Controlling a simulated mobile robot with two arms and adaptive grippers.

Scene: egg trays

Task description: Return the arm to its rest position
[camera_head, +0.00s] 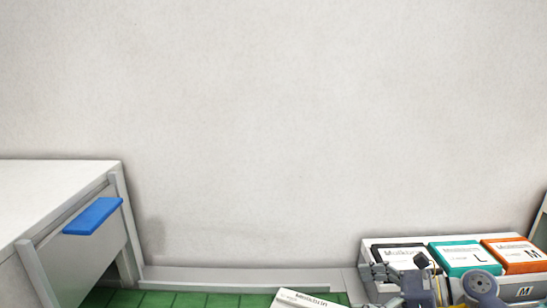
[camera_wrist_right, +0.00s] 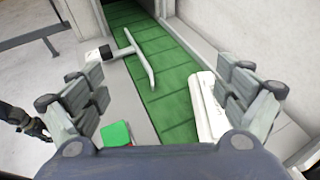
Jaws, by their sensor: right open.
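My right gripper (camera_wrist_right: 165,98) is open and empty in the right wrist view, with its two grey fingers wide apart. Below and beyond them are a green belt and a white box. In the head view the right gripper (camera_head: 408,280) shows low at the right, in front of the row of boxes and partly covering it. My left gripper is not seen in the head view. A dark jointed part shows at the left edge of the right wrist view, and I cannot tell what it is.
A white box (camera_head: 305,299) lies on the green belt (camera_head: 200,299). A grey bin (camera_head: 372,241) holds black, teal and orange boxes. A white cabinet (camera_head: 60,185) with a blue flap stands left. A grey T-shaped bar (camera_wrist_right: 143,62) extends over the belt.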

